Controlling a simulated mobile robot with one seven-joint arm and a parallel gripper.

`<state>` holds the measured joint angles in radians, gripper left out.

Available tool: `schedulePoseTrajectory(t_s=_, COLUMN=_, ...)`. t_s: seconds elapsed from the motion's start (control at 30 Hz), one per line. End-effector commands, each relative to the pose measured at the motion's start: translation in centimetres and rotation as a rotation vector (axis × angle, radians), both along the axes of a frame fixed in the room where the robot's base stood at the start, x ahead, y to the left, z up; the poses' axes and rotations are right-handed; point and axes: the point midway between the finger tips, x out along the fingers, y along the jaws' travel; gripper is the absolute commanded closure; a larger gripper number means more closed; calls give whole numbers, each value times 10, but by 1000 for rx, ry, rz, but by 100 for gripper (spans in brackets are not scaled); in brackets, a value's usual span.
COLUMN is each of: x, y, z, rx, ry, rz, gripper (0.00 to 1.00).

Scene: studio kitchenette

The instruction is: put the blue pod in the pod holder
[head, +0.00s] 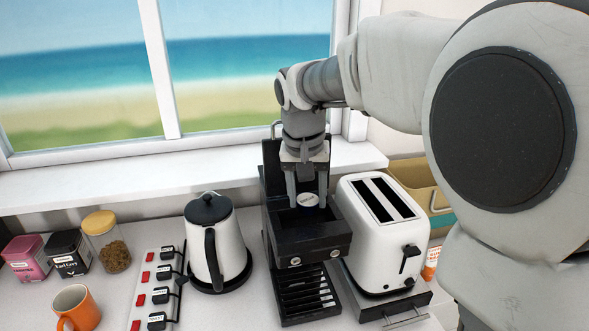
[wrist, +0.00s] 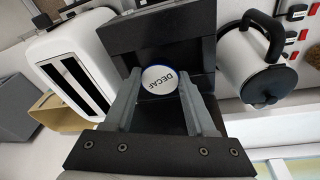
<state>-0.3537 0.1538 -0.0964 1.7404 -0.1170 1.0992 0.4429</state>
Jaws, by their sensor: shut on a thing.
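The blue pod (head: 308,199) has a white lid and a blue rim. In the wrist view the pod (wrist: 159,79) shows the word DECAF on its lid. My gripper (head: 307,204) points down and is shut on the pod, one finger on each side; its fingers also show in the wrist view (wrist: 161,88). The pod is over the black pod holder area of the coffee machine (head: 318,241), between its side walls. The pod's underside and the holder's opening below it are hidden, so I cannot tell whether it touches.
A white toaster (head: 383,230) stands close on the right, a white kettle (head: 214,245) on the left. A switched power strip (head: 157,290), an orange mug (head: 76,307) and several jars and tins lie further left. A window sill (head: 120,180) runs behind.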

Motion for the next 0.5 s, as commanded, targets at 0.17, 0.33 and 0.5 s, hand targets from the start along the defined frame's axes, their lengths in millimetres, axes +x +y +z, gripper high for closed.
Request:
schedulePoseTrajectory(t_s=0.17, x=4, y=3, z=-11, rx=-1, ry=2, rz=0, gripper=100)
schedulePoseTrajectory(t_s=0.33, x=4, y=2, z=-36, rx=-2, ry=2, rz=1, gripper=100)
schedulePoseTrajectory(t_s=0.5, x=4, y=2, z=-43, rx=0, ry=-1, rz=0, gripper=100)
